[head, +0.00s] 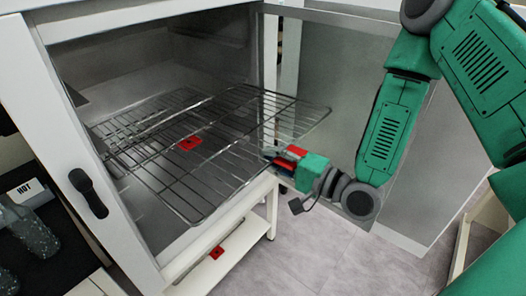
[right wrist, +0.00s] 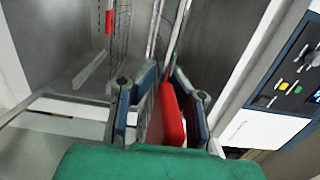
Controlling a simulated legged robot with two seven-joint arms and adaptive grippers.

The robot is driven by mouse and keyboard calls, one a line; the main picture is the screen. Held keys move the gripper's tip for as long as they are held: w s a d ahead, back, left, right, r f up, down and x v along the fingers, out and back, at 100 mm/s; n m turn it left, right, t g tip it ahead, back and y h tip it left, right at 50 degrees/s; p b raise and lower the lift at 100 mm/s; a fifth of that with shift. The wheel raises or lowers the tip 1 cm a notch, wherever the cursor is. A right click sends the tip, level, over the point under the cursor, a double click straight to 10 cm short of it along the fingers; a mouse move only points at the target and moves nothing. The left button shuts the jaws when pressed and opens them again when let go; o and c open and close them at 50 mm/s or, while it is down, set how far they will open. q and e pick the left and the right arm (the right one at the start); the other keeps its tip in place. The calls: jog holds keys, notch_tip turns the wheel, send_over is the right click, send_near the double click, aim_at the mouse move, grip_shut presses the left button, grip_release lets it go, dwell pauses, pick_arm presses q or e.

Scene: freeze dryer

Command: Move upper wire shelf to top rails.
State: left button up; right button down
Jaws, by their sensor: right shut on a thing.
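The upper wire shelf (head: 232,128) is a chrome wire grid, tilted and sticking out through the cabinet's front opening. My right gripper (head: 279,158) is shut on this shelf at its front right side, by a red tab that also shows between the fingers in the right wrist view (right wrist: 172,115). A second wire grid (head: 125,128) shows below and behind it, with a red tab (head: 189,143) seen through the wires. The two grids overlap in the head view, so their gap is hard to judge. The rails are not clearly visible. My left gripper is not in view.
The open cabinet door (head: 335,70) stands to the right, behind my right arm. A white lower stand (head: 245,228) with another red tab is under the cabinet. A dark side table with bottles (head: 32,232) and a HOT sign (head: 30,192) is at left.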

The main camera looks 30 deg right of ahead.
jog(key=v, duration=0.6)
jog(key=shift+s+p, duration=0.35)
jog(key=shift+s, duration=0.05)
jog(key=shift+a, duration=0.1)
